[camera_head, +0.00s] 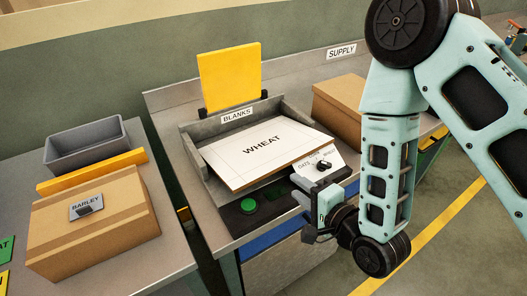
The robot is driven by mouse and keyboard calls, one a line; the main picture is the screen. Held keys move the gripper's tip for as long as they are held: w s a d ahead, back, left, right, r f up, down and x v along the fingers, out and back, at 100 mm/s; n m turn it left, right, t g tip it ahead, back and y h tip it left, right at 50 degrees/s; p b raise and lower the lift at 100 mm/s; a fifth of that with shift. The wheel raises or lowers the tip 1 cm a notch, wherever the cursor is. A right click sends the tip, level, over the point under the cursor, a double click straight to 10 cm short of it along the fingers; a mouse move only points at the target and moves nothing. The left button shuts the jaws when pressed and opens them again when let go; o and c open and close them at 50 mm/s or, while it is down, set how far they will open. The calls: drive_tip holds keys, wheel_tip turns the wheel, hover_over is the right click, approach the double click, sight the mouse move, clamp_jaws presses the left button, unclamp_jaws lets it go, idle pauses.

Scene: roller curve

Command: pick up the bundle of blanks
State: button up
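A flat white-topped bundle of blanks (266,150) marked WHEAT, with brown edges, lies tilted in a grey tray (205,180) labelled BLANKS. Its near edge reaches over the front of the tray. My gripper (313,228) is low at the front right of the tray, beside the dial panel and apart from the bundle. My arm comes down from the upper right.
A panel with a dial (322,166) and a green button (249,206) sit in front of the tray. A yellow board (230,78) stands behind it. A brown box (338,108) is at right, partly behind my arm. At left are a BARLEY box (110,235) and grey bin (85,148).

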sight(264, 161)
drive_tip(key=b+x, duration=0.1)
drive_tip(key=b, duration=0.1)
drive_tip(key=b+x, duration=0.2)
drive_tip(key=shift+w+a+f, duration=0.1)
drive_tip(key=shift+w+f, duration=0.1)
drive_tip(key=shift+f, duration=0.1)
drive_tip(key=b+x, duration=0.2)
drive_tip(key=b, duration=0.6)
drive_tip(key=x, duration=0.2)
drive_tip(key=p+x, duration=0.1)
drive_tip(key=x, duration=0.1)
drive_tip(key=shift+r, duration=0.3)
drive_tip(key=shift+f+p+x, duration=0.2)
drive_tip(key=shift+p+x, duration=0.2)
drive_tip(key=shift+x, duration=2.7)
clamp_jaws()
